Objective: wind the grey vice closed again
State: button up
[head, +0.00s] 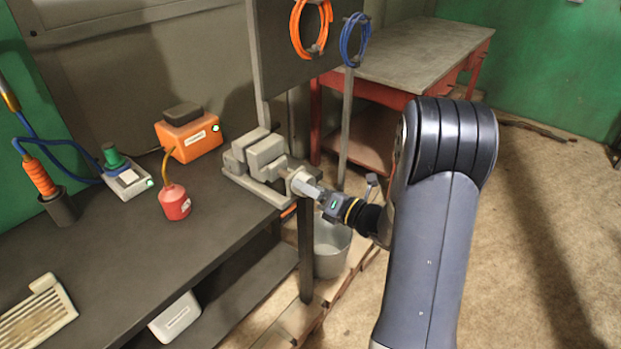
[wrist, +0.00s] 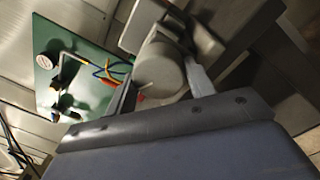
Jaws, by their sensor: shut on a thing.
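The grey vice (head: 262,156) is mounted at the right end of the dark workbench, with its screw end toward my arm. Its blocky jaws show, but I cannot tell how wide the gap between them is. My gripper (head: 302,186) is at the screw end, on the vice's right side. In the wrist view, the two fingers of my gripper (wrist: 163,88) lie on either side of a round grey part at the vice's screw end (wrist: 160,68). They are shut on it. The handle bar is not clearly seen.
The workbench (head: 215,225) carries an orange box (head: 190,138), a red oil can (head: 174,202) and a soldering station (head: 127,178). A metal bucket (head: 331,250) stands below the vice. A red-legged table (head: 425,52) is behind. Open floor lies to the right.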

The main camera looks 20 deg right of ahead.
jog(key=m+p, duration=0.4)
jog(key=m, duration=0.2)
jog(key=m+p, duration=0.5)
jog(key=m, duration=0.1)
jog(key=shift+s+a+r+t+h+p, duration=0.1)
jog(key=shift+a+t+h+p, duration=0.05)
jog(key=shift+t+h+p, duration=0.2)
jog(key=shift+m, duration=0.3)
jog(key=o, duration=1)
jog(key=b+v, duration=0.2)
jog(key=v, duration=0.8)
jog(key=shift+s+d, duration=0.25)
jog(key=shift+s, duration=0.05)
